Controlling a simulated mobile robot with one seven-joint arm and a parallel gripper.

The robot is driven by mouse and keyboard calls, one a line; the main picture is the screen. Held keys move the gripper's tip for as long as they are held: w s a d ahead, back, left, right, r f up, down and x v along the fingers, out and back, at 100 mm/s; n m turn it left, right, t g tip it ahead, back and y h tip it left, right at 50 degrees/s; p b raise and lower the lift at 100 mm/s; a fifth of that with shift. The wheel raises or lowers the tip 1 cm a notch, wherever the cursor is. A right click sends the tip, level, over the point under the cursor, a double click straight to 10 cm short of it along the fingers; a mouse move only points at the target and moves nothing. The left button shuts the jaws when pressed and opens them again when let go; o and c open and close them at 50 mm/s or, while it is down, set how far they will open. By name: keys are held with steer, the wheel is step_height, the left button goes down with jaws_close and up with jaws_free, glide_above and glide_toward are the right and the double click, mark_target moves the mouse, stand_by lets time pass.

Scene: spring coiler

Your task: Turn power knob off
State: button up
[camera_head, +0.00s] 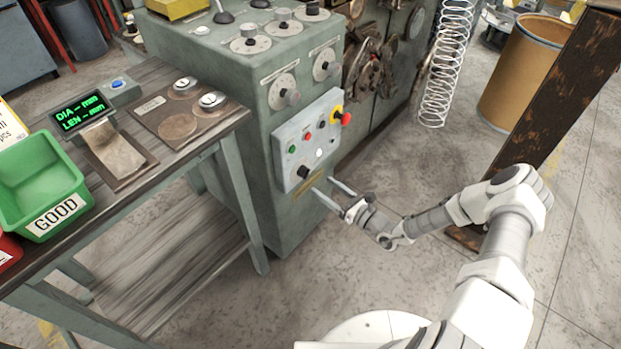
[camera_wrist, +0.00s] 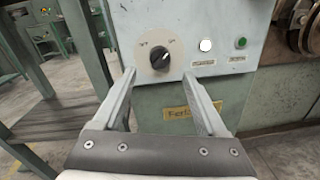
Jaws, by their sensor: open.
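The power knob (camera_head: 303,172) is a small black rotary knob at the lower left of the light grey control panel (camera_head: 288,152) on the green machine. My gripper (camera_head: 323,185) is open and empty in front of the panel's lower edge. In the wrist view, the open fingers (camera_wrist: 158,77) stand left and right of the knob, with their tips a little below it.
A white button (camera_wrist: 205,45) and a green button (camera_wrist: 240,42) sit right of the knob. A red and yellow emergency stop (camera_head: 345,118) juts from the panel's right. A workbench (camera_head: 220,128) stands to the left. A yellow label (camera_wrist: 188,113) is below the panel.

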mark_target(308, 175)
steer(key=b+x, duration=0.1)
steer(key=x, duration=0.5)
steer(key=shift+w+a, duration=0.2)
jaws_close()
